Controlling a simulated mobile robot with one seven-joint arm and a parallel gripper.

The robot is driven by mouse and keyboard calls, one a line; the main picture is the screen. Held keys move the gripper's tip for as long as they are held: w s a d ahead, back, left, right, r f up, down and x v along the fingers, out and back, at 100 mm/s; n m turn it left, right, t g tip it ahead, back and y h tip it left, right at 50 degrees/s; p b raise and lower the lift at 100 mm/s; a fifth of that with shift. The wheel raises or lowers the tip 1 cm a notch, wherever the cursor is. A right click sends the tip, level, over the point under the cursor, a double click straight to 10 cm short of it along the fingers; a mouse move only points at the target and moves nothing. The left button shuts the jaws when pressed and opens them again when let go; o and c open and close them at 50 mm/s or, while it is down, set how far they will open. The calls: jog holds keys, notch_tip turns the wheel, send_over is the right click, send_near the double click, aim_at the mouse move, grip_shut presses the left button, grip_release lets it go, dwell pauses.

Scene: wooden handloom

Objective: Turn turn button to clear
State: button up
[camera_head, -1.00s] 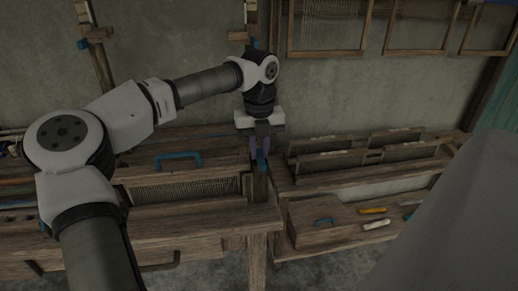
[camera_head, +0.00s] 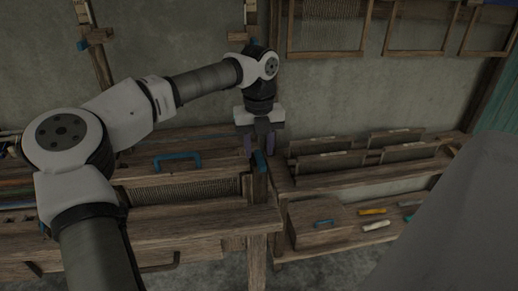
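The blue turn button (camera_head: 260,161) sits on top of the wooden post at the right end of the loom, leaning a little off upright. My gripper (camera_head: 259,147) points down just above it. Its two fingers are spread apart, one on each side of the button's upper end, with gaps that look clear. The gripper is open and holds nothing. I cannot tell from this view how the fingers and button line up in depth.
The loom's beam has a blue handle (camera_head: 177,160) left of the post, above a woven reed panel (camera_head: 185,189). To the right, a rack (camera_head: 340,179) holds framed reeds. Below it are a wooden box (camera_head: 318,223) and several small tools, including a yellow one (camera_head: 372,211).

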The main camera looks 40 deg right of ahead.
aim_at(259, 154)
notch_tip(259, 154, up, 13)
dwell(0.3)
jog(key=shift+f, duration=0.1)
dwell(0.4)
